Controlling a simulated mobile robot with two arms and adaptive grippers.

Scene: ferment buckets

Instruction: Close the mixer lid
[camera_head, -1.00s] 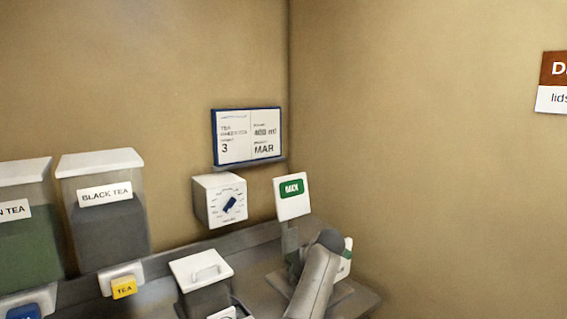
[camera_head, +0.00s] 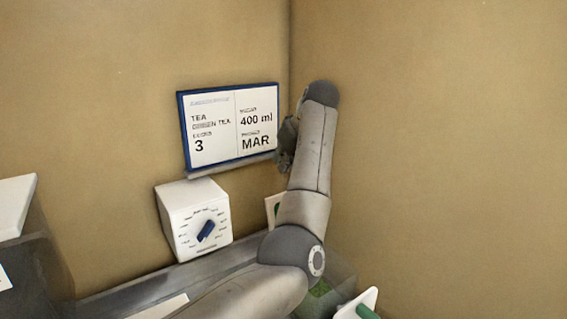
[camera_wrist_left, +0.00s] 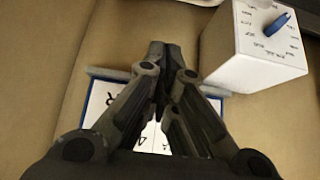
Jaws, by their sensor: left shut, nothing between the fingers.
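My left gripper (camera_head: 288,138) is raised in front of the wall, by the right edge of the wall card; the arm partly hides it. In the left wrist view its fingers (camera_wrist_left: 164,50) are together and empty. A white upright panel with a green mark (camera_head: 273,208), perhaps the raised mixer lid, shows as a strip below the gripper, mostly behind my arm. A clear container with green in it (camera_head: 322,297), perhaps the mixer body, is partly hidden by the forearm. Beside it is a white part with a green piece (camera_head: 358,304). My right gripper is out of view.
A white timer box with a blue knob (camera_head: 195,218) is on the wall; it also shows in the left wrist view (camera_wrist_left: 250,68). The blue-framed card (camera_head: 230,122) hangs above it. A grey counter (camera_head: 105,300) runs below. The right wall is bare.

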